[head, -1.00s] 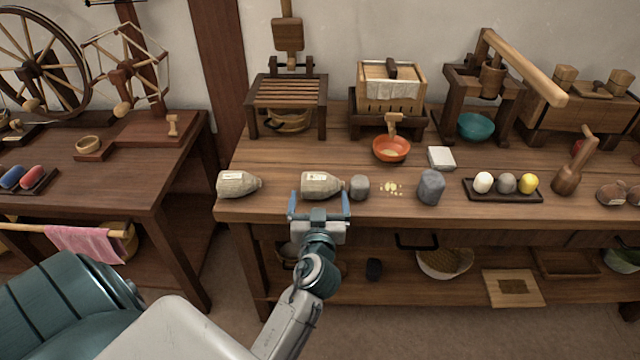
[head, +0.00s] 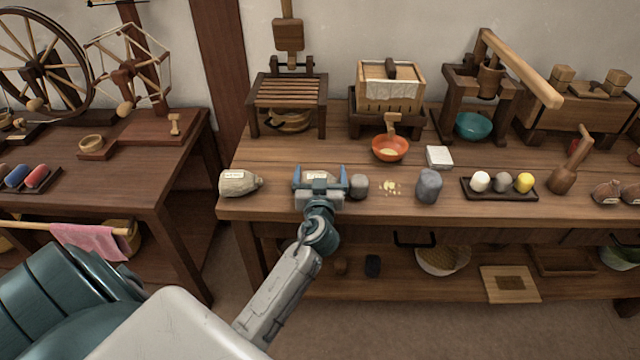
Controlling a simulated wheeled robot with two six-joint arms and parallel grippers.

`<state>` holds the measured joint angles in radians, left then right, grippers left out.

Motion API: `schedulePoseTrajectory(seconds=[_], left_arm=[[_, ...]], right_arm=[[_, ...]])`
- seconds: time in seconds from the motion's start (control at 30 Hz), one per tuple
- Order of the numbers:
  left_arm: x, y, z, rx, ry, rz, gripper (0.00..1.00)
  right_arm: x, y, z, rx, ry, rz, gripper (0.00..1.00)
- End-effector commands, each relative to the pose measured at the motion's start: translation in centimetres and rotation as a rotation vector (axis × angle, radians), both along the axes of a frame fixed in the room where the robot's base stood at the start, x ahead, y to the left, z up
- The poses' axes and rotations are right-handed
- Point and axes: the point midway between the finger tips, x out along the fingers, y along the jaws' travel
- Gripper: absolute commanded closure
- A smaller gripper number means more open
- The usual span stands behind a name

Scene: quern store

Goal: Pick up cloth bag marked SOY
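Two pale cloth bags with small labels lie near the front edge of the right-hand table. One bag (head: 238,183) lies at the left corner with clear wood around it. The other bag (head: 318,175) lies to its right, largely hidden behind my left gripper. I cannot read either label, so I cannot tell which is marked SOY. My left gripper (head: 320,174) is open, with its blue fingers at either end of the second bag; whether they touch it is hidden. My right gripper is not in view.
A small grey stone (head: 359,187) sits just right of the gripper. Further right are yellow crumbs, a larger grey stone (head: 429,186) and a dark tray (head: 500,196) with several balls. An orange bowl (head: 390,148) stands behind. Table between the two bags is clear.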

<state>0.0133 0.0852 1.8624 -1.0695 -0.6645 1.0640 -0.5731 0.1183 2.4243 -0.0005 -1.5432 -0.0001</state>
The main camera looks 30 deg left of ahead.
Motion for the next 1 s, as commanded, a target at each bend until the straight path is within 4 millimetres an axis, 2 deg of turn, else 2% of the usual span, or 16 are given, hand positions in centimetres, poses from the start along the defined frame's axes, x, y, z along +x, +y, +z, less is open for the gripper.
schedulePoseTrajectory(seconds=[0.03, 0.2, 0.27, 0.57, 0.77, 0.87, 0.9, 1.0], left_arm=[[0.0, 0.0, 0.0, 0.0, 0.0, 0.0, 0.19], [0.0, 0.0, 0.0, 0.0, 0.0, 0.0, 0.53], [0.0, 0.0, 0.1, 0.001, -0.001, 0.0, 0.61], [0.0, 0.0, 0.3, 0.0, -0.002, 0.0, 0.61], [0.0, 0.0, 2.0, -0.001, -0.004, -0.001, 0.61], [0.0, 0.0, 3.5, 0.0, -0.006, -0.001, 0.61], [-0.1, 0.0, 4.0, 0.001, -0.005, -0.001, 0.61], [-2.4, -0.3, 3.6, -0.001, 0.001, 0.0, 0.61]], right_arm=[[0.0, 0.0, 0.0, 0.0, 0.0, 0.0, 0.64], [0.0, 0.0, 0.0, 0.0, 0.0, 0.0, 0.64], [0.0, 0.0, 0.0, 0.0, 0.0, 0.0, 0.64], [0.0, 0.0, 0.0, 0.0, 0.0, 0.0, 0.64], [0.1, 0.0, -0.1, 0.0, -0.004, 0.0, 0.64], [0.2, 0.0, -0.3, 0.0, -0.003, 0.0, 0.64], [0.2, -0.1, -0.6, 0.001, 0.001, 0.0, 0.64], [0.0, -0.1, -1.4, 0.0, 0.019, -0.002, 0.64]])
